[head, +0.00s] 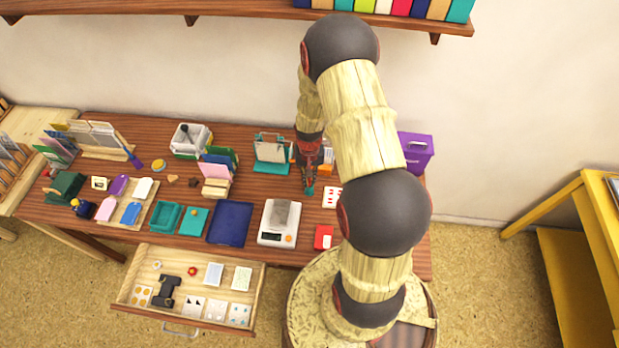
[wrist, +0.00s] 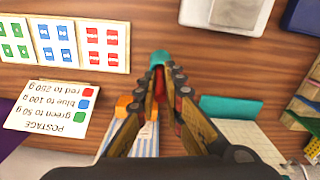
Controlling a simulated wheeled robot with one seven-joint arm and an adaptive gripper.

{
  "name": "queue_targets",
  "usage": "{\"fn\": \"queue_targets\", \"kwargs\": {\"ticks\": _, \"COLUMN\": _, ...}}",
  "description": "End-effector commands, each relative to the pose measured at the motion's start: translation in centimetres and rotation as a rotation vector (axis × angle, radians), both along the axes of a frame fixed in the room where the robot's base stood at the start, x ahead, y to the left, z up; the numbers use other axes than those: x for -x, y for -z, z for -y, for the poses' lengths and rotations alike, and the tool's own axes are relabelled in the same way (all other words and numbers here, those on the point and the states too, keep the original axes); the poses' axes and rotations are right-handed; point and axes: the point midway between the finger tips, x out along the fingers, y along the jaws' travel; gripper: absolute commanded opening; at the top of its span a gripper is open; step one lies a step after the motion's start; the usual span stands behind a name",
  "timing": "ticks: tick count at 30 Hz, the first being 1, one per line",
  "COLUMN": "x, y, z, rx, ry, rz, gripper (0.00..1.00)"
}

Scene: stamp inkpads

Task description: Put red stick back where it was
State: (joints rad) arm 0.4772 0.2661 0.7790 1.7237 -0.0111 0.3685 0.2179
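My gripper (head: 309,186) points down over the right part of the wooden table. In the wrist view, my gripper (wrist: 160,88) has its fingertips drawn in on both sides of a slim stick (wrist: 159,82), which is red with a teal end. It appears clasped between them, with the teal end beyond the fingertips. The fingers hide much of the stick. In the head view, its teal end (head: 309,191) shows just below my gripper. I cannot tell whether the stick touches the table.
Stamp sheets (wrist: 62,42) and a postage card (wrist: 55,108) lie near the gripper. A white scale (head: 277,238) with a grey block, a teal holder (head: 271,168) and a purple box (head: 416,150) stand nearby. A drawer (head: 188,319) is open at the front.

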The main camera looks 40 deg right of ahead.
Motion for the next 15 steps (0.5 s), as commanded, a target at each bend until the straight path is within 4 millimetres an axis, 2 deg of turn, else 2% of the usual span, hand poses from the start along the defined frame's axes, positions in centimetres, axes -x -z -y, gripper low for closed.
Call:
{"fn": "queue_targets", "kwargs": {"ticks": 8, "x": 0.04, "y": -0.02, "z": -0.02, "rx": -0.001, "ry": 0.000, "rz": -0.001, "gripper": 0.26}}
{"fn": "queue_targets", "kwargs": {"ticks": 15, "x": 0.04, "y": -0.02, "z": -0.02, "rx": -0.001, "ry": 0.000, "rz": -0.001, "gripper": 0.26}}
